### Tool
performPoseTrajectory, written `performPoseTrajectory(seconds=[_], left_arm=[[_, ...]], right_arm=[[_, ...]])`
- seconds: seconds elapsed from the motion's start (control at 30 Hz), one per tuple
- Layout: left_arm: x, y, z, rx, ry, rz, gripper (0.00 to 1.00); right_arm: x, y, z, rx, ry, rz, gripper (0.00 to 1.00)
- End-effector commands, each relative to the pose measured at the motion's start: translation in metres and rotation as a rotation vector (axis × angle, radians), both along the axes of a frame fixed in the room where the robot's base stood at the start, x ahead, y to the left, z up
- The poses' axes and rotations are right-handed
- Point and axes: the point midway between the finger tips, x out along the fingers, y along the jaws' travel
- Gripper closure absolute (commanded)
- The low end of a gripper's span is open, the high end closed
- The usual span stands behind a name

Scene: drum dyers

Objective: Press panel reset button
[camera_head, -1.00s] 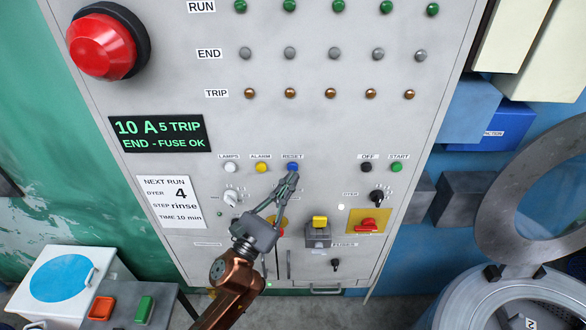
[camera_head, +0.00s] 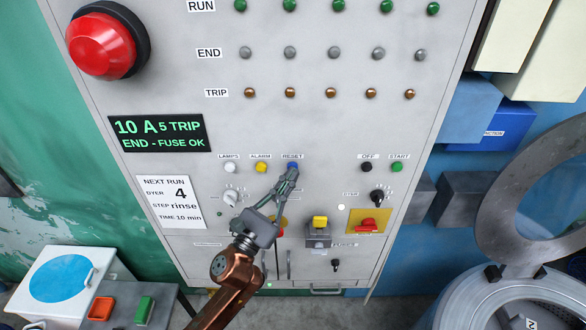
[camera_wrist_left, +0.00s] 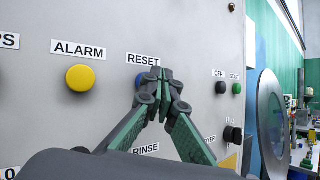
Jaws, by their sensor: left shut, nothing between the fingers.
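The blue RESET button (camera_head: 292,167) is on the grey control panel (camera_head: 330,130), under its RESET label. My left gripper (camera_head: 291,174) is shut and empty, with its fingertips at the lower edge of the button in the head view. In the left wrist view the closed fingertips (camera_wrist_left: 160,76) cover most of the blue button (camera_wrist_left: 138,84), and only its left side shows. I cannot tell whether the tips touch it or whether it is pushed in. My right gripper is not in view.
The yellow ALARM button (camera_head: 261,167) and white LAMPS button (camera_head: 232,167) sit left of RESET. The OFF button (camera_head: 366,167) and START button (camera_head: 397,167) are to the right. A dark display (camera_head: 160,133) reads "10 A 5 TRIP END - FUSE OK". A large red button (camera_head: 101,46) is upper left.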

Motion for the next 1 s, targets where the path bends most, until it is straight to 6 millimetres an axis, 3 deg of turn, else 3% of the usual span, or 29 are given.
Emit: performPoseTrajectory(seconds=[1.0], left_arm=[[0.0055,0.0002,-0.0002,0.001,0.001,0.0,1.0]], right_arm=[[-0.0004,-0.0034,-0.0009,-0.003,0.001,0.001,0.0]])
